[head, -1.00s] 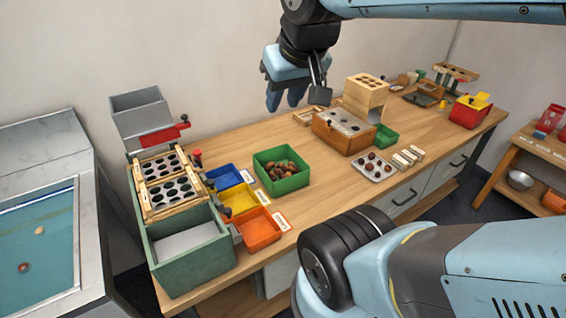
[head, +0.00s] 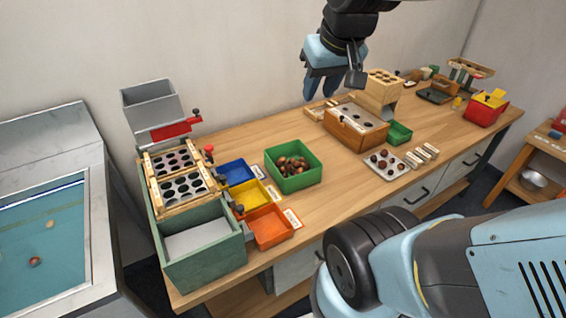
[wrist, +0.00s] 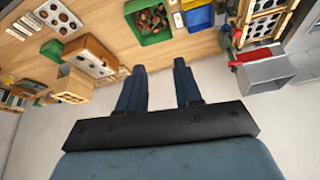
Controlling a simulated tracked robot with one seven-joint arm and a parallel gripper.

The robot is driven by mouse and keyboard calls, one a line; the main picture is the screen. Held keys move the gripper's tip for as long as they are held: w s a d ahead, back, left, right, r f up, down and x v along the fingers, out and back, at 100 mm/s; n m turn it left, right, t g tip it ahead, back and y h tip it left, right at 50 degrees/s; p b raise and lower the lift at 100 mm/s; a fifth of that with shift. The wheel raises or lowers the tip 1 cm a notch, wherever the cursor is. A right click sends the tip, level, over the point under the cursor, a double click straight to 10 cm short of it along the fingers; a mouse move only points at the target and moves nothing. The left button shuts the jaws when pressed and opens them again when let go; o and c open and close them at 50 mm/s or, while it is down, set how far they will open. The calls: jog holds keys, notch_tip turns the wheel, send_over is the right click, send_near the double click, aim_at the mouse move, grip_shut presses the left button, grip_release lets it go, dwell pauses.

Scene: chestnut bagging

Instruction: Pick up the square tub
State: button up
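A square green tub (head: 298,183) holding brown chestnuts stands on the middle of the wooden bench. It also shows at the top of the wrist view (wrist: 155,39), upside down, beyond my fingertips. My gripper (head: 321,88) is high above the back of the bench, near the wall, well apart from the tub. In the wrist view my gripper's two fingers (wrist: 159,68) stand apart with nothing between them. A smaller green tub (head: 400,133) stands beside the wooden box further right.
Blue (head: 236,171), yellow (head: 249,194) and orange (head: 271,226) trays sit left of the green tub, beside the sorting machine (head: 205,262). A tray of chestnuts (head: 387,165) and a wooden box (head: 356,124) stand to its right. Bare bench lies in front of it.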

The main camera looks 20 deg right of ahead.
jog(key=w+a+f+g, duration=0.2)
jog(key=w+f+g, duration=0.1)
jog(key=w+f, duration=0.75)
jog(key=n+g, duration=0.1)
jog(key=g, duration=0.1)
send_over(274, 180)
notch_tip(274, 180, down, 14)
jog(key=f, duration=1.4)
jog(key=shift+w, duration=0.35)
grip_shut()
dwell(0.4)
